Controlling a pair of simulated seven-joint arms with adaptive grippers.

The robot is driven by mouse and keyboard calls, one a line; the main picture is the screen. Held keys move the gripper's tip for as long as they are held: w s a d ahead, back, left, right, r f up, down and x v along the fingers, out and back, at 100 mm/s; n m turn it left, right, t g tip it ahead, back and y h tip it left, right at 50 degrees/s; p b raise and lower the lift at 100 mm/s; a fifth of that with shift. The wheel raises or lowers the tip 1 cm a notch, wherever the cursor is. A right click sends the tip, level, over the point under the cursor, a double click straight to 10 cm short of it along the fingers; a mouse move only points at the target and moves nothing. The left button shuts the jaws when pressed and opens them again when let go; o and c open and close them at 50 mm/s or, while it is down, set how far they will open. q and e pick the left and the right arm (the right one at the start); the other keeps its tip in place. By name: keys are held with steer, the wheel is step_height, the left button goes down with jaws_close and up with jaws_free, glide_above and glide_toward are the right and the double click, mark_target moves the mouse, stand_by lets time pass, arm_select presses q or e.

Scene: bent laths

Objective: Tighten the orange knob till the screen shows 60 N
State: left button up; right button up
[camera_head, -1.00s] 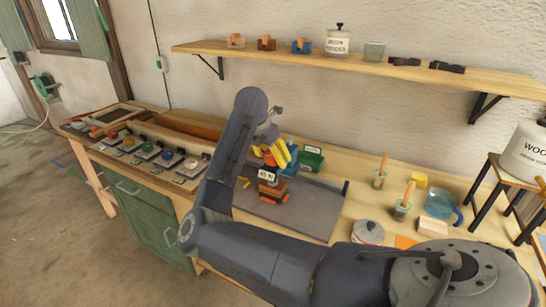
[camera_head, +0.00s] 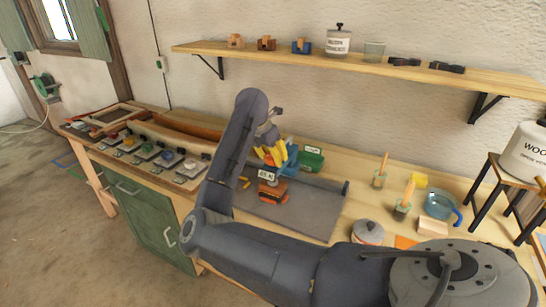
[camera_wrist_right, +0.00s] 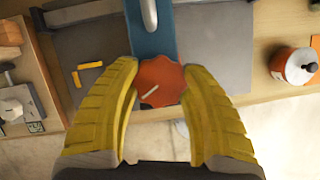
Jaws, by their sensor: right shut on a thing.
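The orange knob (camera_wrist_right: 160,81), scalloped with a pale line on its face, sits between the two yellow fingers of my right gripper (camera_wrist_right: 158,88) in the right wrist view. The fingers are shut on the knob from both sides. The small white screen (camera_head: 266,174) stands just in front of the clamp. Its reading looks like a number in the sixties with N, but the digits are too small to be sure. My left gripper is not in view.
A grey mat (camera_head: 307,212) lies under the clamp on the wooden bench. A green box (camera_head: 312,159) stands close behind at the right. Several small items line the bench's left side.

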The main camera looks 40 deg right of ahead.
steer(key=m+g, duration=0.1)
steer(key=m, duration=0.2)
steer(key=shift+m+g, duration=0.3)
steer(key=shift+m, duration=0.1)
steer(key=o, duration=1.2)
steer(key=shift+o, duration=0.2)
steer(key=s+v, duration=0.1)
steer(key=v, duration=1.1)
steer(key=shift+w, duration=0.45)
steer(key=shift+d, duration=0.15)
